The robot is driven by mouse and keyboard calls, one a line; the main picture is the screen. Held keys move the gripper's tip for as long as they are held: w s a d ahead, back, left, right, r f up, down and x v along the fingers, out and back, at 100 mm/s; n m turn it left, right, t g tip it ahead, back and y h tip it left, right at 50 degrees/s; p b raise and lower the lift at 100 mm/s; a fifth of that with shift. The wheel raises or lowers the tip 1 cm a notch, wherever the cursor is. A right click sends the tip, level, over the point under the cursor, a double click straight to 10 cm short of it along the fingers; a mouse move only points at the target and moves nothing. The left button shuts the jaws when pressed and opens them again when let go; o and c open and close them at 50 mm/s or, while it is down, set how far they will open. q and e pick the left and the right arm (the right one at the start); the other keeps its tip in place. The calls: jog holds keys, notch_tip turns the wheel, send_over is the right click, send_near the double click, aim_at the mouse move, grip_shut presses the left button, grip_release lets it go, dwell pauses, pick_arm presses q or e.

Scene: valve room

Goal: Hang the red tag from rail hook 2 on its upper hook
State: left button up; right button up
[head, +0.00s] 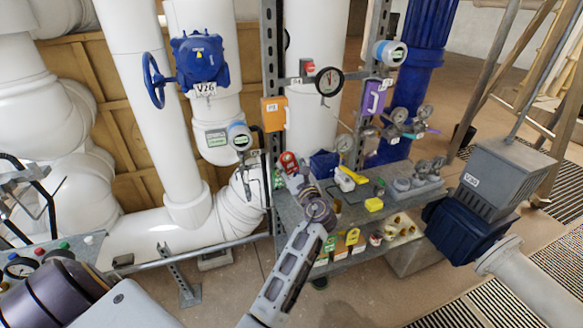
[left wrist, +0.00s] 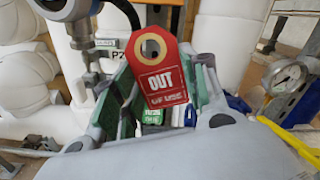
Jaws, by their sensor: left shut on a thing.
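The red tag (left wrist: 163,82) reads "OUT OF USE" and has a tan-ringed hole at its top. My left gripper (left wrist: 163,66) is shut on it, its green-padded fingers on either side, with the hole end clear above them. In the head view the red tag (head: 288,161) is small, at the end of my left gripper (head: 291,172), in front of the metal upright above the shelf's left end. I cannot make out rail hook 2 or its upper hook. My right gripper is not in view.
A blue-handwheel valve (head: 200,58) is on the white pipe.

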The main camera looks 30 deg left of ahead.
pick_arm(q)
jog(key=shift+w+a, duration=0.2)
jog(key=b+x, duration=0.1)
jog(key=x, duration=0.4)
dwell(0.7)
jog(key=shift+p+x, duration=0.5)
jog(key=shift+x, duration=0.55)
dwell(1.0)
jog(key=shift+p, duration=0.3)
dwell(0.5)
jog(key=shift+p+x, duration=0.4)
jog(key=shift+x, duration=1)
dwell(1.3)
jog(key=shift+f, duration=0.45)
dwell(0.6)
